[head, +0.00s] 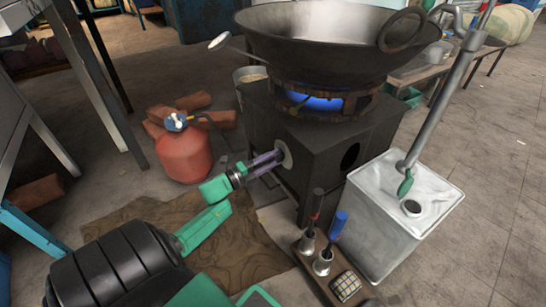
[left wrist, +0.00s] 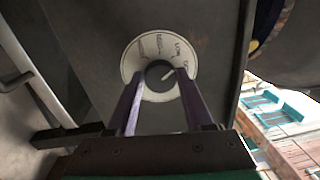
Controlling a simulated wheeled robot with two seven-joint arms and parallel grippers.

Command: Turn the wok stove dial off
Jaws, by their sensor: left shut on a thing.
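The wok stove (head: 315,145) is a dark box-shaped stand with a ring burner on top, and a blue flame (head: 315,102) burns there. A large dark wok (head: 335,50) sits on the burner. The stove dial (left wrist: 160,75) is a dark knob with a white pointer line on a round white label plate (left wrist: 150,95) with printed words. The pointer aims to the upper right, near the right finger. My left gripper (head: 270,160) reaches the dial from the left, and its two purple fingers are shut on the knob, one on each side. My right gripper is not in view.
A red gas cylinder (head: 185,152) stands left of the stove. A white metal can (head: 385,225) stands close at its right, with a long-handled metal tool over it. A brown mat (head: 240,245) lies under my left arm.

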